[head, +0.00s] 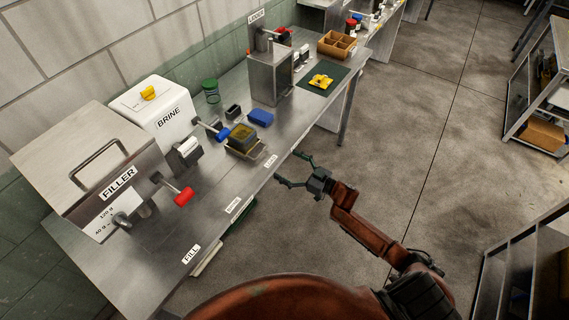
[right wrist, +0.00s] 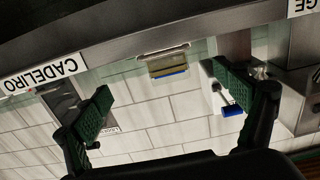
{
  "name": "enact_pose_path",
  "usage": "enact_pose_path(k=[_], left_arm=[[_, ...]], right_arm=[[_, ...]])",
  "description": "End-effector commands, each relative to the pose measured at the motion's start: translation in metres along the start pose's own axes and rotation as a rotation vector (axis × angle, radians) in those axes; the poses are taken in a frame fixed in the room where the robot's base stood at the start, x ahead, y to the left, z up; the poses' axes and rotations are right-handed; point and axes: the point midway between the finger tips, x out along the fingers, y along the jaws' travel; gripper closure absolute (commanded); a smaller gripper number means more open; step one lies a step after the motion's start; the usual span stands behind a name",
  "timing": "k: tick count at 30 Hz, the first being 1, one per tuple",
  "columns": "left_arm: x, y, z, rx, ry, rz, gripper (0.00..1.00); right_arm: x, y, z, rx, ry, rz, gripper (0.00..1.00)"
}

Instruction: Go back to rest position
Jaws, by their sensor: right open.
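My right gripper (head: 289,169) is open and empty in the head view. It hangs over the floor just off the front edge of the steel table (head: 205,220), apart from it. In the right wrist view its two green-padded fingers (right wrist: 175,108) are spread wide with nothing between them. My left gripper is not in view.
On the table stand a FILLER machine (head: 85,165) with a red handle, a white BRINE box (head: 150,110) with a blue handle, a jar (head: 211,91) with a green lid and a blue item (head: 260,117). Shelving (head: 545,90) stands right. The middle floor is clear.

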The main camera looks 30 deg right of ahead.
Motion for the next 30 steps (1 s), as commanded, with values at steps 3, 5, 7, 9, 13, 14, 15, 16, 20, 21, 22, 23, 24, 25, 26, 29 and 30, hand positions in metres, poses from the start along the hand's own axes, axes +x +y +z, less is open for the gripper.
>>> enact_pose_path(k=[3, 5, 7, 9, 13, 14, 15, 16, 20, 21, 22, 23, 24, 25, 26, 29, 30], left_arm=[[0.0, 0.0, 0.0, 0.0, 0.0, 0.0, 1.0], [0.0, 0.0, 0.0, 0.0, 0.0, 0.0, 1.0], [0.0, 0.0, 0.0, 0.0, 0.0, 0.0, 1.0], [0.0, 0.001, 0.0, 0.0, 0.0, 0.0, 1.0], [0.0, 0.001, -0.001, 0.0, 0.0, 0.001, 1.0], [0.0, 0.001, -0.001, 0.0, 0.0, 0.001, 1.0], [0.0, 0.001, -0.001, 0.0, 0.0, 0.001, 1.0], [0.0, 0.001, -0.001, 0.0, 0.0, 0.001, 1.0], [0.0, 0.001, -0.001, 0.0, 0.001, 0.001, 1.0], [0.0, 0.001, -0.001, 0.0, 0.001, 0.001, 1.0], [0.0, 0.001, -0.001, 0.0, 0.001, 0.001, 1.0], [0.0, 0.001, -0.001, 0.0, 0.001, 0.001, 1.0], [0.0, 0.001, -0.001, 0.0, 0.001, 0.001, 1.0], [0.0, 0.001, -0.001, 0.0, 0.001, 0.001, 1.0], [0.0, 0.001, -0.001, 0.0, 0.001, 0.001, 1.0], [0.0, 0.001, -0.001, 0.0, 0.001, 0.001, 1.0], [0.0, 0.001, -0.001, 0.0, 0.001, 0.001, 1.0]], right_arm=[[0.0, 0.0, 0.0, 0.0, 0.0, 0.0, 0.1], [0.0, 0.0, 0.0, 0.0, 0.0, 0.0, 0.1], [0.0, 0.0, 0.0, 0.0, 0.0, 0.0, 0.1], [0.0, 0.0, 0.0, 0.0, -0.001, 0.0, 0.1], [-0.005, 0.005, 0.017, 0.004, -0.022, 0.026, 0.1], [-0.008, 0.008, 0.026, 0.006, -0.035, 0.041, 0.1], [-0.013, 0.013, 0.042, 0.011, -0.058, 0.067, 0.1], [-0.018, 0.017, 0.056, 0.014, -0.079, 0.089, 0.1], [-0.052, 0.032, 0.136, 0.028, -0.203, 0.204, 0.1], [-0.066, 0.035, 0.163, 0.033, -0.248, 0.238, 0.1], [-0.076, 0.035, 0.182, 0.038, -0.282, 0.262, 0.1], [-0.087, 0.035, 0.201, 0.04, -0.317, 0.283, 0.1], [-0.102, 0.034, 0.227, 0.045, -0.364, 0.311, 0.1], [-0.114, 0.033, 0.245, 0.049, -0.398, 0.33, 0.1], [-0.126, 0.03, 0.263, 0.054, -0.434, 0.348, 0.1], [-0.169, 0.017, 0.321, 0.069, -0.555, 0.398, 0.1], [-0.186, 0.009, 0.343, 0.077, -0.604, 0.413, 0.1]])
